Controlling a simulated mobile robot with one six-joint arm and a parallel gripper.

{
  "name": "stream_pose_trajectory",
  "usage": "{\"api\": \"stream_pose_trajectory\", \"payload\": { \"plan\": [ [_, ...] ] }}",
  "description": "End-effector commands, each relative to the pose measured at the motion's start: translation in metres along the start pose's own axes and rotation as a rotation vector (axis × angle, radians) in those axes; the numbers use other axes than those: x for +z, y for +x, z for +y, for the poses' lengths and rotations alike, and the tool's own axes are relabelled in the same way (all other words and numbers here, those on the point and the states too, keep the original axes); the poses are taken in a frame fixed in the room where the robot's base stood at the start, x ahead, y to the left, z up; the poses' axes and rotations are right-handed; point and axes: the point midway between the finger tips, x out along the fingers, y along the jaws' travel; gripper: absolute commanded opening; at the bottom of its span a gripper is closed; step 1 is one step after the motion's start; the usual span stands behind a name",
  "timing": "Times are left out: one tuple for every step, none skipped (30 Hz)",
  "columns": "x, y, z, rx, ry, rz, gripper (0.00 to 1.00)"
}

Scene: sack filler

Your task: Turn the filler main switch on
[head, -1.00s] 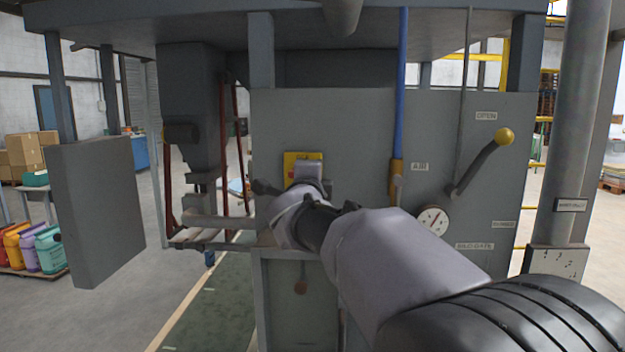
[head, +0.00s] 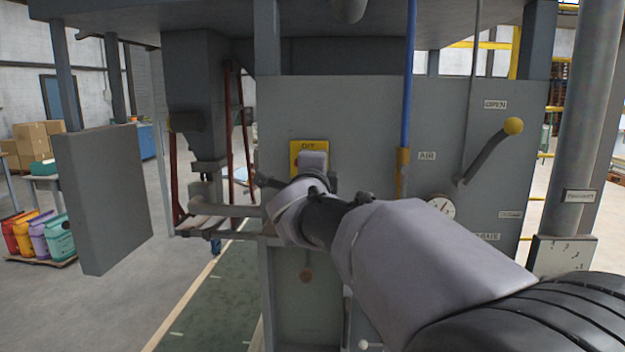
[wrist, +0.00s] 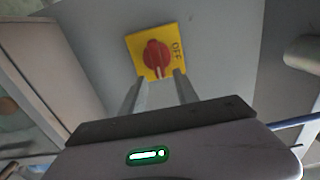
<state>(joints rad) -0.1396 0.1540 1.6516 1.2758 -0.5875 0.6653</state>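The main switch is a red rotary knob (wrist: 157,57) on a square yellow plate (wrist: 136,46) in the wrist view. The plate reads OFF beside the knob. In the head view only part of the yellow plate (head: 296,148) shows on the grey panel; my wrist hides the knob. My gripper (wrist: 158,77) points at the switch in the wrist view. Its two fingers are apart, with nothing between the visible parts. Their tips reach the plate's lower edge in the picture; I cannot tell whether they touch anything.
A grey box (head: 103,200) hangs at the left. Pipework (head: 225,211) lies just left of my wrist.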

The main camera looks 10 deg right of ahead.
Motion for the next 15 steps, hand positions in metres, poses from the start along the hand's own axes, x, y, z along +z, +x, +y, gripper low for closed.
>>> {"api": "stream_pose_trajectory", "payload": {
  "plan": [
    [0.0, -0.013, -0.002, -0.002, 0.0, -0.002, 0.36],
    [0.001, -0.023, -0.003, -0.001, 0.0, -0.003, 0.36],
    [0.001, -0.035, -0.002, -0.002, -0.001, -0.003, 0.36],
    [0.001, -0.045, -0.003, -0.001, 0.0, -0.004, 0.36],
    [0.001, -0.056, -0.003, -0.001, -0.001, -0.004, 0.36],
    [0.001, -0.069, -0.003, -0.001, 0.0, -0.003, 0.36],
    [0.001, -0.08, -0.003, -0.001, 0.0, -0.005, 0.36],
    [0.001, -0.089, -0.004, -0.002, 0.0, -0.004, 0.36],
    [0.001, -0.101, -0.003, -0.001, 0.001, -0.004, 0.36],
    [0.001, -0.109, -0.003, -0.001, 0.001, -0.004, 0.36],
    [0.001, -0.116, -0.003, -0.001, 0.001, -0.004, 0.36],
    [0.0, -0.125, -0.002, -0.001, 0.001, -0.003, 0.36],
    [0.001, -0.13, -0.002, -0.001, 0.0, -0.003, 0.36],
    [0.001, -0.135, -0.002, 0.0, 0.001, -0.003, 0.36],
    [0.001, -0.14, -0.002, -0.001, 0.0, -0.002, 0.36]
  ]
}}
